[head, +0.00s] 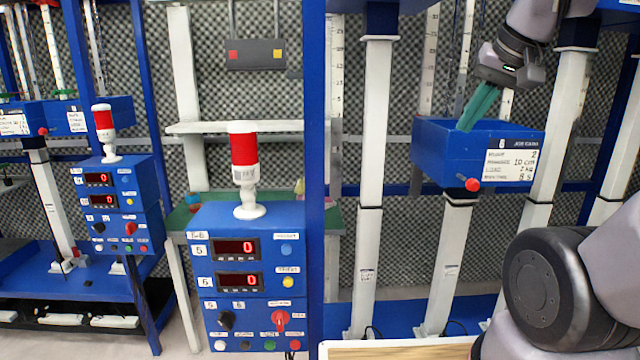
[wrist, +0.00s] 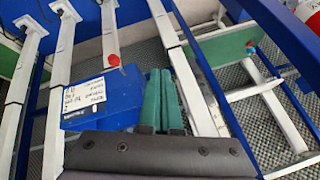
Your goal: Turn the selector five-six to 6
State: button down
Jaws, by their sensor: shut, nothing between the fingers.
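The nearer blue control box (head: 250,284) stands left of centre in the head view. Low on its front is a black selector knob (head: 226,320), with small 5 and 6 labels above it. Its exact pointing direction is too small to tell. My gripper (head: 466,126) is at upper right in the head view, far from this knob, beside a blue box on a post. Its green fingers are together and empty, and they also show in the wrist view (wrist: 161,100). The knob does not show clearly in the wrist view.
The box also carries a red switch (head: 281,319), two red displays reading 0 and a red-and-white lamp (head: 245,165). A blue upright (head: 315,180) stands between it and my gripper. The labelled blue box (head: 478,155) is close to my fingers. A similar control box (head: 118,202) stands farther left.

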aim_at(226, 319)
jog(key=i+l+u, duration=0.1)
jog(key=u, duration=0.25)
jog(key=k+j+u, duration=0.1)
jog(key=u, duration=0.9)
jog(key=k+l+u, duration=0.1)
jog(key=l+u, duration=0.15)
jog(key=l, duration=0.2)
jog(key=k+l+u, duration=0.1)
jog(key=l+u, duration=0.15)
jog(key=l, duration=0.2)
